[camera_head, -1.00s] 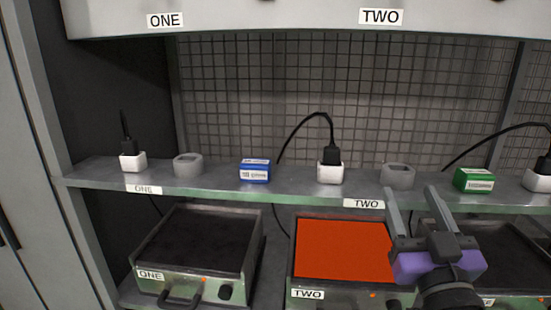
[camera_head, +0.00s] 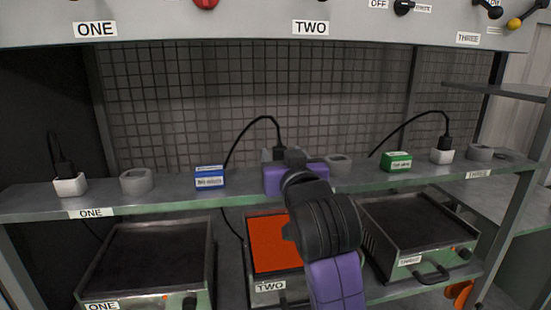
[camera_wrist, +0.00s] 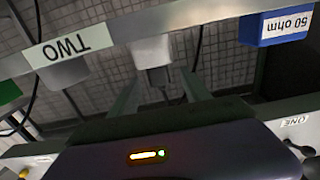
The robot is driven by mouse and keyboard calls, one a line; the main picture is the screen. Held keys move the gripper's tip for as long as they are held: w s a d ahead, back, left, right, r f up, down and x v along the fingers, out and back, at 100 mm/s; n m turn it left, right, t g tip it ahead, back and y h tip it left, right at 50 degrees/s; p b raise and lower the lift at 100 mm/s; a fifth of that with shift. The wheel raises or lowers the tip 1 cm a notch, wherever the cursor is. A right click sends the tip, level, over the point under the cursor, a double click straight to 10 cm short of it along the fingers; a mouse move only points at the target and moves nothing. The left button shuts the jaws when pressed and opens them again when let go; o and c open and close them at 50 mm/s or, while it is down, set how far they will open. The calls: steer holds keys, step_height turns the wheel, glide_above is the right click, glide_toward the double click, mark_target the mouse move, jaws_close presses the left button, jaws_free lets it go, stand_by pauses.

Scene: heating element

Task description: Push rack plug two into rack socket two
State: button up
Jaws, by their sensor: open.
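Rack plug two (camera_head: 281,134) is a black plug with a black cord looping up and left from it. It stands upright at the white rack socket two (camera_head: 266,154) on the metal shelf. My gripper (camera_head: 291,164) is in front of it at shelf height, and its body hides the fingers and most of the socket. In the wrist view, which is upside down, the white socket (camera_wrist: 152,50) shows between and beyond the two fingers of my gripper (camera_wrist: 158,85). They are apart and hold nothing. I cannot tell how deep the plug sits.
A blue box (camera_head: 209,178) is left of the socket; a grey ring (camera_head: 338,166) and a green box (camera_head: 397,161) are right. Below the shelf (camera_head: 110,204), the hot plate labelled TWO (camera_head: 270,245) has an orange-red top. The control panel (camera_head: 240,25) overhangs above.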

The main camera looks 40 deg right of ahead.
mark_target(279, 146)
steer(key=x, duration=0.2)
steer(key=p+x, duration=0.1)
steer(key=x, duration=0.2)
steer(key=shift+w+d+r, duration=0.25)
steer(key=shift+d+r, duration=0.05)
steer(key=shift+r, duration=0.05)
steer(key=shift+c, duration=0.3)
jaws_close()
